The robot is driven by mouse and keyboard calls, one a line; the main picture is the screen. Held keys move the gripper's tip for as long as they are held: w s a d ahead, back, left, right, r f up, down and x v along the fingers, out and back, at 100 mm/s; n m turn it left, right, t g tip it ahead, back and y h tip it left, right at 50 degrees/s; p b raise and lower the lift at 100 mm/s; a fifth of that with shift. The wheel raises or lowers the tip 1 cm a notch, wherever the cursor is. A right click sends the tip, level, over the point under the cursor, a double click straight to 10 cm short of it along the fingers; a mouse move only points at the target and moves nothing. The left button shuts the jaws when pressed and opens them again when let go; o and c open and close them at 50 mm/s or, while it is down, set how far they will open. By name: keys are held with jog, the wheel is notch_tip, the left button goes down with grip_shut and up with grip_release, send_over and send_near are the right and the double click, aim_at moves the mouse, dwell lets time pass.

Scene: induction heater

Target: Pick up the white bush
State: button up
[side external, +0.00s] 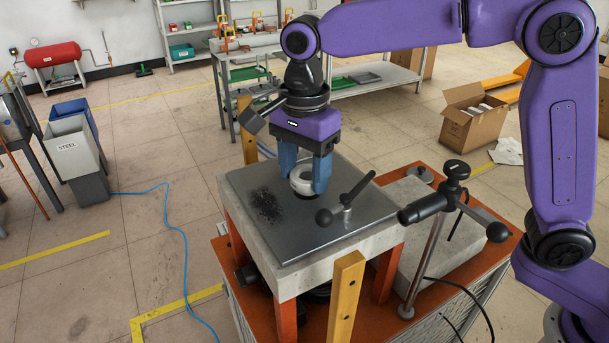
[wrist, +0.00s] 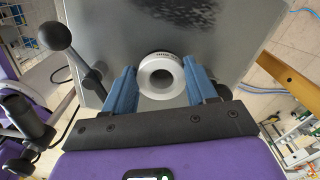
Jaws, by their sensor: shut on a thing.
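The white bush (side external: 302,181) is a short white ring with a round hole, over the grey metal plate (side external: 240,215). It also shows in the wrist view (wrist: 162,78), between the two blue fingers. My gripper (side external: 304,176) points down and is shut on the bush, one finger on each side.
A black-handled lever (side external: 346,200) stands on the plate close to the right of my gripper. A taller black clamp handle (side external: 450,195) rises farther right. A dark patch of filings (side external: 265,205) lies left of the bush. A yellow post (side external: 345,297) stands at the front edge.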

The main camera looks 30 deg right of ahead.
jog(key=s+d+r, duration=0.8)
jog(key=s+r, duration=0.3)
jog(key=w+d+f+m, duration=0.5)
jog(key=d+f, duration=0.1)
jog(key=d, duration=0.3)
jog(key=w+d+f+m, duration=0.4)
jog(key=w+d+f, duration=0.15)
jog(key=d, duration=0.25)
jog(key=s+d+f+m, duration=0.4)
jog(key=d+f, duration=0.2)
jog(key=d, duration=0.3)
jog(key=s+d+f+m, duration=0.4)
jog(key=d+f+m, duration=0.15)
jog(key=d, duration=0.35)
jog(key=shift+n, duration=0.25)
jog(key=w+d+f, duration=0.1)
jog(key=w+f, duration=0.2)
jog(key=w, duration=0.1)
jog(key=w+d+f, duration=0.2)
jog(key=w+f, duration=0.1)
jog(key=w, duration=0.1)
jog(key=w+d+f, duration=0.2)
jog(key=w, duration=0.1)
jog(key=shift+w+f, duration=0.4)
jog(key=shift+w+d+f, duration=0.25)
jog(key=shift+w+f, duration=0.25)
jog(key=shift+f, duration=1.65)
jog(key=shift+f, duration=0.15)
